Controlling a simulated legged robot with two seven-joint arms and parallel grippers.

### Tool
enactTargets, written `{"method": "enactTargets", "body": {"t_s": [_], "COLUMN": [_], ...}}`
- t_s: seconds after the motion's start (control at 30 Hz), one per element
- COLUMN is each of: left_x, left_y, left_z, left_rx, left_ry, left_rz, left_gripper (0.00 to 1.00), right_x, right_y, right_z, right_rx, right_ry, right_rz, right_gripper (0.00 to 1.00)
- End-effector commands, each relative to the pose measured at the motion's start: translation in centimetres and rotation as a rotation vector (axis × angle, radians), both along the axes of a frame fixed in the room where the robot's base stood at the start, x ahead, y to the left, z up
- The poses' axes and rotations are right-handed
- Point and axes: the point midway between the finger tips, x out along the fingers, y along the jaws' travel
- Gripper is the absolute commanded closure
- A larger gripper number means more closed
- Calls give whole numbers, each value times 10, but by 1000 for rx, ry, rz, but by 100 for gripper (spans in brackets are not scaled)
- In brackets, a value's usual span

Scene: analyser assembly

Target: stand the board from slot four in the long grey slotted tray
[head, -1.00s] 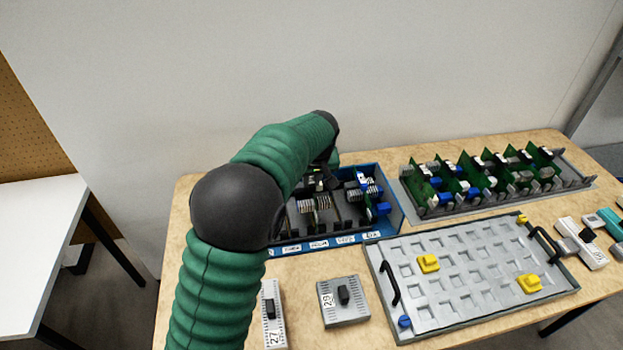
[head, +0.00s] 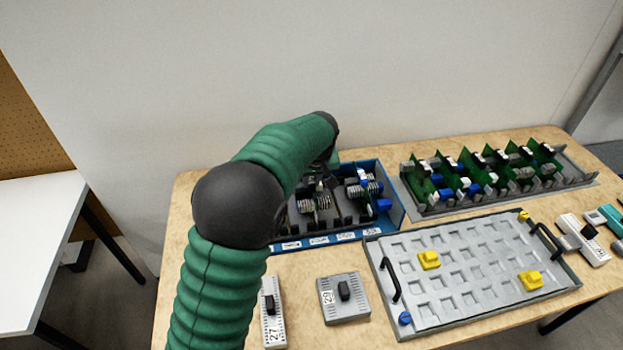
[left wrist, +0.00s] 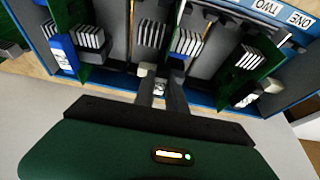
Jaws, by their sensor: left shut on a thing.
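The blue case (head: 398,209) stands at the back middle of the table, with upright circuit boards and white slot labels along its front. My left gripper (head: 326,182) is over it, largely hidden behind my own arm in the head view. In the left wrist view the fingers (left wrist: 161,90) are close together on the top edge of a board (left wrist: 160,70), between other boards in the case. I cannot tell whether it is seated or raised. The long grey slotted tray (head: 591,181) at the back right holds several upright green boards. My right gripper does not show.
A grey dimpled plate (head: 455,262) with black handles and yellow and blue pieces lies in front of the tray. Grey modules marked 27 (head: 273,318) and 29 (head: 343,299) lie at the front. More instruments (head: 583,240) lie at the right edge. A white table (head: 38,235) stands left.

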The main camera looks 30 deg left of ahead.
Motion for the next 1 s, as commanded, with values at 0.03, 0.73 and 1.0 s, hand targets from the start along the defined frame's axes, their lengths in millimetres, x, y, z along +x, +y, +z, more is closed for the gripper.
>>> {"method": "enactTargets", "body": {"t_s": [0.03, 0.73, 1.0], "left_x": [0, 0, 0], "left_y": [0, 0, 0], "left_z": [-1, -3, -4], "left_rx": [1, 1, 0], "left_ry": [-1, -1, 0], "left_rz": [0, 0, 0], "left_gripper": [100, 59, 53], "right_x": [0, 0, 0], "right_y": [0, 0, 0], "right_z": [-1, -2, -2], "right_rx": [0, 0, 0], "right_ry": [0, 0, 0], "right_rz": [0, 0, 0], "right_gripper": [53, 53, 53]}}
